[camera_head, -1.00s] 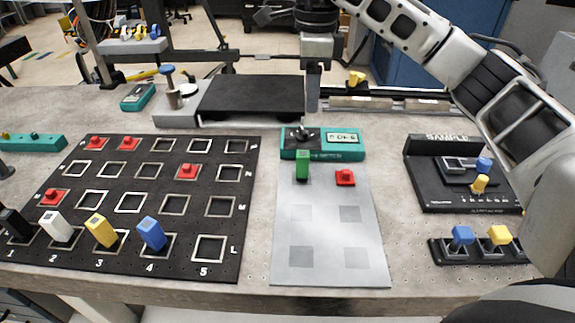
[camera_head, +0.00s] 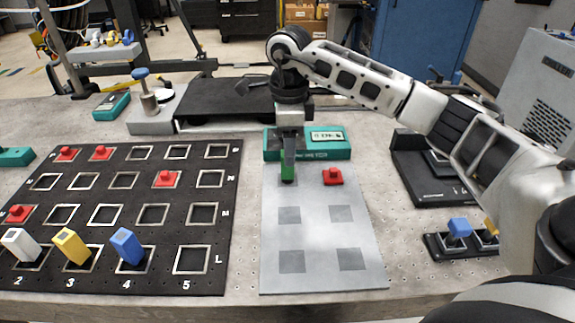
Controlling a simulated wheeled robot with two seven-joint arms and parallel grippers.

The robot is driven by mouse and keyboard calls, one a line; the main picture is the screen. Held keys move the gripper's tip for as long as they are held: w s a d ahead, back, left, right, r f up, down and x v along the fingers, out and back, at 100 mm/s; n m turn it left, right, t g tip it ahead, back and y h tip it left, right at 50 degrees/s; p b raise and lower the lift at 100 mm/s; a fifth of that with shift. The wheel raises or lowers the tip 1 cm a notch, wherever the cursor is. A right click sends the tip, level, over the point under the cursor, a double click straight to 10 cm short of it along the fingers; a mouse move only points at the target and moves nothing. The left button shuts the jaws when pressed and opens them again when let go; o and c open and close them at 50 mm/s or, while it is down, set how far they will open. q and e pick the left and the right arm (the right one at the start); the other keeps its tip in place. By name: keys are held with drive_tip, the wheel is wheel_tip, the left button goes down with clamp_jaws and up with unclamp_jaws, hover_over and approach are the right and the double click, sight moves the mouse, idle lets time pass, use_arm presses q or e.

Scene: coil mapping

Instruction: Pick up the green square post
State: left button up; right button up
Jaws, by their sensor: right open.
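The green square post (camera_head: 289,171) stands upright at the back left of the light grey plate (camera_head: 325,265). My right gripper (camera_head: 288,160) points straight down over the post, with its fingers at the post's upper part. The gripper is open; its fingers hide the top of the post, and I cannot tell if they touch it. My left gripper is not in view.
A red block (camera_head: 333,176) sits close to the right of the post. A teal meter (camera_head: 325,144) stands just behind. A black board (camera_head: 120,270) with square frames and white, yellow and blue posts lies left. A black sample stand (camera_head: 425,185) is at right.

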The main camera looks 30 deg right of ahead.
sight(288, 174)
drive_tip(key=f, duration=0.5)
drive_tip(key=shift+s+a, duration=0.1)
drive_tip(key=shift+a, duration=0.15)
drive_tip(key=shift+r, duration=0.1)
drive_tip(key=c, duration=1.1)
drive_tip(key=shift+r, duration=0.15)
